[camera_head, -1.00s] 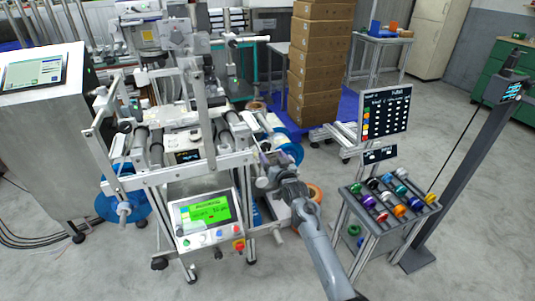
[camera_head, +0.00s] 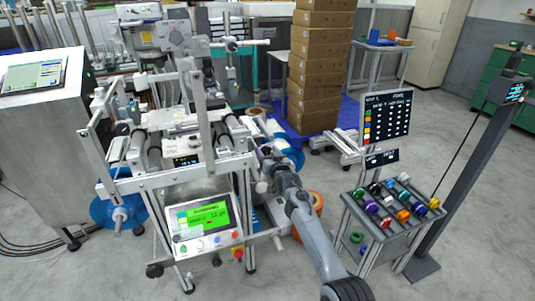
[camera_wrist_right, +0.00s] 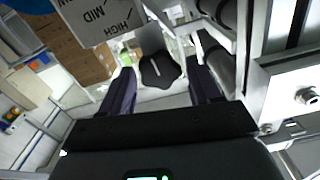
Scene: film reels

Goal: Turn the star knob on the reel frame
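The black star knob (camera_wrist_right: 159,71) shows in the right wrist view, with a pale line across its face. My right gripper (camera_wrist_right: 161,80) is open, with one dark finger on each side of the knob. A gap shows between each finger and the knob; I cannot tell how far the fingertips reach along it. In the head view my right gripper (camera_head: 266,168) is at the right side of the reel frame (camera_head: 190,168), and the knob cannot be made out there. My left gripper is not in view.
A plate marked MID and HIGH (camera_wrist_right: 100,18) is close beside the knob. A control panel (camera_head: 205,222) with a green screen hangs at the frame's front. A rack of coloured spools (camera_head: 352,206) stands to the right. Stacked boxes (camera_head: 318,75) stand behind. Open floor lies in front.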

